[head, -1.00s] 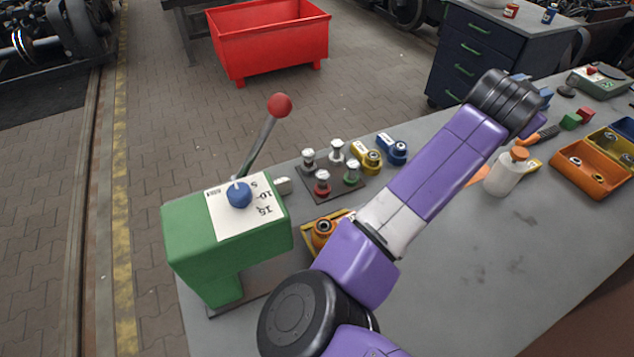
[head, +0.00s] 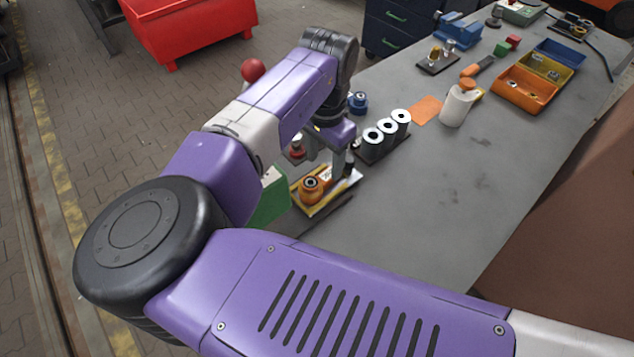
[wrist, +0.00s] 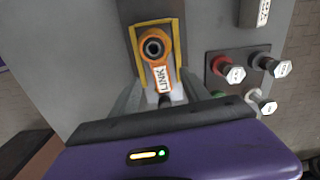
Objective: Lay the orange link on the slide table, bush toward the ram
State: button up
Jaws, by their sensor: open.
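The orange link (head: 313,187) lies flat on a plate with yellow edging (head: 326,206) beside the green machine. In the wrist view the link (wrist: 154,48) has its round bush end away from me and its LINK label toward me. The yellow edging (wrist: 136,50) runs around its far end and sides. My gripper (head: 343,168) is open and low over the label end. In the wrist view the fingers (wrist: 163,88) stand on either side of that end; I cannot tell whether they touch it. I cannot tell whether this plate is the slide table. My arm hides most of the machine.
The green machine (head: 271,199) with its red-knobbed lever (head: 252,71) stands close left of the plate. Red (wrist: 228,71) and other coloured pegs stand close right in the wrist view. Rings on a dark block (head: 386,135) stand behind. The bench front is clear.

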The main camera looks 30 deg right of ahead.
aim_at(325, 176)
jog(key=shift+w+d+f+p, duration=0.15)
jog(key=shift+f+p, duration=0.6)
jog(key=shift+f, duration=1.8)
grip_shut()
jog(key=shift+r, duration=0.1)
